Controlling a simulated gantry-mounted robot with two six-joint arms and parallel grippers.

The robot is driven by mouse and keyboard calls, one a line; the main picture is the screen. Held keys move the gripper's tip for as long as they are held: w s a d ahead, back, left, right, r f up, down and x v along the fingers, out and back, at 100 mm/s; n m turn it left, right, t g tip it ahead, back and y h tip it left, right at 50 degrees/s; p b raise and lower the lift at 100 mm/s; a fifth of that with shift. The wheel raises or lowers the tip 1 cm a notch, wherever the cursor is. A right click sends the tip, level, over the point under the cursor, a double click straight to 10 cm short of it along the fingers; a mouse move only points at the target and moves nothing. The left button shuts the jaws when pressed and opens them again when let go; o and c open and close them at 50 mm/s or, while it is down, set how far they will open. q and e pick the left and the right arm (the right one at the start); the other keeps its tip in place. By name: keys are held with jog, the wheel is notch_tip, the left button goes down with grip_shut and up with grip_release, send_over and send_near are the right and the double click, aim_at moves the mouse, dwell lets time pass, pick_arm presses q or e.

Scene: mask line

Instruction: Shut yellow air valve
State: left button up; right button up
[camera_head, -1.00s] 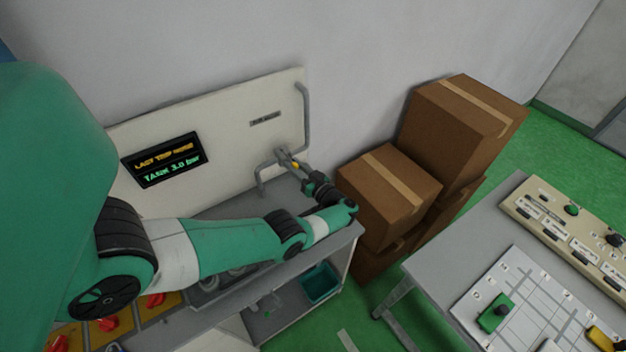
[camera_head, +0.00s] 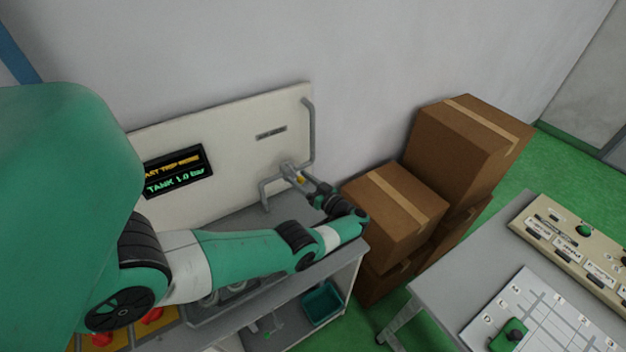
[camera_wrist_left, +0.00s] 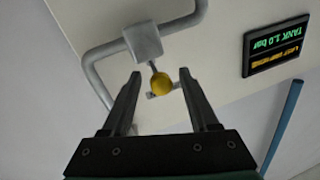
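The yellow air valve (camera_head: 300,179) sits on a grey pipe (camera_head: 311,135) fixed to the cream panel (camera_head: 240,160). In the left wrist view its yellow knob (camera_wrist_left: 162,83) is on a thin stem below a grey block (camera_wrist_left: 143,42). My left gripper (camera_head: 300,180) is at the valve; in the left wrist view its two fingers (camera_wrist_left: 160,88) are apart, one on each side of the knob, with visible gaps. The display (camera_head: 174,172) reads "TANK 1.0 bar" in green, with a yellow line above. My right gripper is not visible.
Cardboard boxes (camera_head: 395,205) are stacked just right of the panel. A grey bench (camera_head: 345,250) stands below my left arm, with a teal bin (camera_head: 322,303) on its shelf. Another table (camera_head: 450,260) at right holds a control box and a gridded board.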

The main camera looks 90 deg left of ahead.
pick_arm(q)
jog(key=b+v, duration=0.3)
jog(key=v, duration=0.8)
jog(key=shift+w+d, duration=0.15)
jog(key=shift+d, duration=0.15)
